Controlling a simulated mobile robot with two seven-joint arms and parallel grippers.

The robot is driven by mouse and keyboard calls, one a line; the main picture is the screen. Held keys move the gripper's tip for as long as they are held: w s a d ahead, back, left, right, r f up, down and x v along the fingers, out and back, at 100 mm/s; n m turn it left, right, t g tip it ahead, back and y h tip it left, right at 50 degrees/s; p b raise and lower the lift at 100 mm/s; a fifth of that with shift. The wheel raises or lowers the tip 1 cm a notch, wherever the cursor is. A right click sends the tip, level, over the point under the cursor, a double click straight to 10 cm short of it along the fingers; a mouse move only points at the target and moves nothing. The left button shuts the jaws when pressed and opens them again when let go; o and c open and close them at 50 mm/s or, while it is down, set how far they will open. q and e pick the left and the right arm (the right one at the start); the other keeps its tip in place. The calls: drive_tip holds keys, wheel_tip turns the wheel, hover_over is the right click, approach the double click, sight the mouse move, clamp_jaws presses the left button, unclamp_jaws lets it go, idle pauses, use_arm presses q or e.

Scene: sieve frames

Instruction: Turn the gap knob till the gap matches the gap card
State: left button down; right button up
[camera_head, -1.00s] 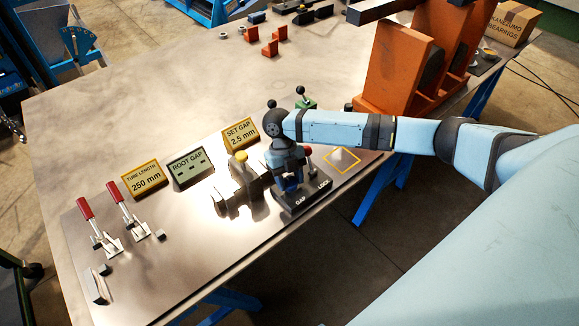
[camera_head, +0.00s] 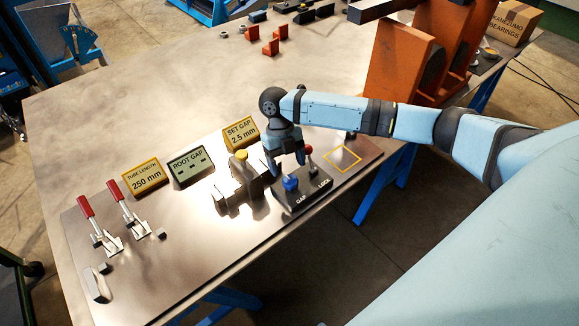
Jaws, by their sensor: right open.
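The blue gap knob (camera_head: 291,183) stands on a black panel (camera_head: 293,203) labelled GAP and LOCK. The yellow gap card (camera_head: 241,132) reads SET GAP 2.5 mm. The green ROOT GAP display (camera_head: 190,166) shows only dashes. My right gripper (camera_head: 286,164) is open and empty, pointing down just above and behind the knob, apart from it. A red-tipped lock lever (camera_head: 308,150) stands to the right of the knob, close to one finger. My left gripper is not in view.
A grey fixture with a yellow knob (camera_head: 241,155) stands left of the panel. Two red-handled clamps (camera_head: 127,207) and a TUBE LENGTH 250 mm card (camera_head: 146,178) are further left. A yellow square outline (camera_head: 343,158) lies to the right. Orange blocks (camera_head: 400,60) stand behind my right arm.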

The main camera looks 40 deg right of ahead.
drive_tip(key=v, duration=0.9)
drive_tip(key=s+a+f+m+t+y, duration=0.1)
drive_tip(key=s+a+f+m+t, duration=0.1)
drive_tip(key=s+a+f+m, duration=0.45)
drive_tip(key=s+a+f+m+t+y, duration=0.1)
drive_tip(key=s+a+f+m+t, duration=0.15)
drive_tip(key=s+a+m, duration=0.5)
drive_tip(key=s+d+r+m+t+h, duration=0.15)
drive_tip(key=s+d+m, duration=0.25)
drive_tip(key=s+m, duration=0.45)
drive_tip(key=s+d+m+t+h, duration=0.15)
drive_tip(key=s+d+m, duration=0.25)
drive_tip(key=s+m, duration=0.45)
drive_tip(key=w+a+f+t+y+p, duration=0.3)
drive_tip(key=w+a+t+p, duration=0.3)
drive_tip(key=p, duration=0.4)
drive_tip(key=shift+w+a+t+y, duration=0.3)
drive_tip(key=shift+w+t, duration=0.3)
drive_tip(key=shift+t, duration=0.35)
